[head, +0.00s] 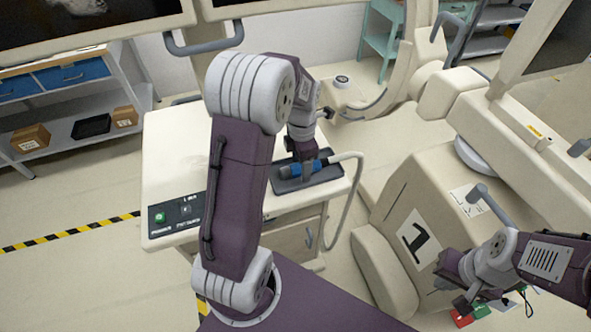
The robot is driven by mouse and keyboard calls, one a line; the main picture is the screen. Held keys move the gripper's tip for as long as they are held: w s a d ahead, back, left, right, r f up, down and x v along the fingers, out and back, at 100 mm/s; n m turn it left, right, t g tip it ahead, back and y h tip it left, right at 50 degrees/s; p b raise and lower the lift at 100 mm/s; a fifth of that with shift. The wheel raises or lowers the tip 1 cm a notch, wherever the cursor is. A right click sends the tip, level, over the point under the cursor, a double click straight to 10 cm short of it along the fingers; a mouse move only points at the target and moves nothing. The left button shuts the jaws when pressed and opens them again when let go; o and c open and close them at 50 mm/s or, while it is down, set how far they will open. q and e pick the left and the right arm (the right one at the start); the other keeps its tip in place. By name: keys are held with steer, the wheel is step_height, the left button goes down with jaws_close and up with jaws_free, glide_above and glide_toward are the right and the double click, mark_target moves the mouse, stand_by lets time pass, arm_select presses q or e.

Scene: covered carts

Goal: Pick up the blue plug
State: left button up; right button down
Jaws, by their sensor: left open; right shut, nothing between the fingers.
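The blue plug (317,164) lies in a dark shallow tray (327,176) on top of the cream cart (172,160). A pale cable (358,190) runs from its right end and hangs over the cart's edge. My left gripper (307,178) is open and pointing down right at the plug. Its fingers overlap the plug in the picture, and whether they touch it cannot be told. My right gripper (438,284) is shut and empty, low at the right beside the cream cover marked 1.
The cream cover marked 1 (397,222) stands right of the cart. A control panel (177,214) with a green button is on the cart's front left. Red and green items (470,315) lie below my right arm. Shelves (75,125) with boxes stand at left. Floor at left is open.

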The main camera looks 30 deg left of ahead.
arm_select(q)
steer(key=shift+a+f, duration=0.15)
steer(key=shift+f, duration=0.05)
steer(key=shift+r, duration=0.1)
steer(key=c, duration=1.2)
jaws_close()
steer(key=shift+r, duration=0.35)
steer(key=r, duration=0.2)
steer(key=d+r, duration=0.1)
steer(key=r, duration=0.1)
steer(key=shift+w, duration=0.4)
steer(key=w+d+r+p, duration=0.1)
steer(key=w+d+r, duration=0.5)
steer(key=d, duration=0.2)
steer(key=shift+d+r, duration=0.15)
steer(key=shift+d, duration=0.15)
steer(key=shift+w, duration=0.1)
